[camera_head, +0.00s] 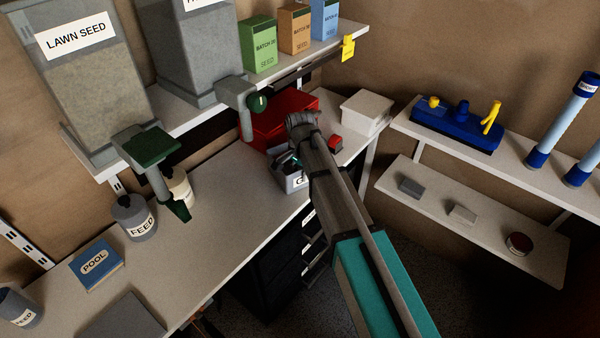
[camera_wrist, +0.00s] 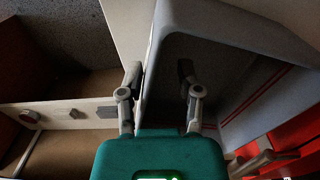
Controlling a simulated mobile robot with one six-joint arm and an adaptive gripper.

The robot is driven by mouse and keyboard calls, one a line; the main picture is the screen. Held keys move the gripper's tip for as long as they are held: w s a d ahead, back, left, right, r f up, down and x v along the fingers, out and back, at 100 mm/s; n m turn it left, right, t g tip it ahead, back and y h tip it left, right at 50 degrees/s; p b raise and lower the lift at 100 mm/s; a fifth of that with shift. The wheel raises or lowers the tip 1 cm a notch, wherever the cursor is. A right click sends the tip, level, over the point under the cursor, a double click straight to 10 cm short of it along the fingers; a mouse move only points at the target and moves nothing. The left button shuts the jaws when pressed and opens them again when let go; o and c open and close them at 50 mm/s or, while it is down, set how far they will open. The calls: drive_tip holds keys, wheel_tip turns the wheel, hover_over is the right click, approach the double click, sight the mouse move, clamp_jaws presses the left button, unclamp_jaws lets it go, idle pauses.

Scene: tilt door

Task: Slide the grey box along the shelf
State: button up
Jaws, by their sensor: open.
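A small grey box (camera_head: 411,187) lies on the lower white shelf (camera_head: 455,233) at the right, left of a pale block and a round tin. The grey box (camera_wrist: 107,112) also shows at the left of the wrist view. My gripper (camera_wrist: 160,100) is open, well away from that shelf, over a grey open bin (camera_head: 293,184) on the workbench. In the wrist view, one finger is on each side of the bin's near-left wall (camera_wrist: 147,85). Whether the fingers touch the wall I cannot tell. In the head view my arm hides most of the gripper.
The pale block (camera_head: 462,214) and tin (camera_head: 518,243) share the lower shelf. An upper shelf (camera_head: 445,137) above holds a blue rack (camera_head: 455,130) and tubes. A red box (camera_head: 285,118) and a white box (camera_head: 367,112) stand near my gripper. Floor below the lower shelf looks clear.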

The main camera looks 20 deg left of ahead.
drive_tip(key=shift+c, duration=0.3)
clamp_jaws()
drive_tip(key=shift+s, duration=0.15)
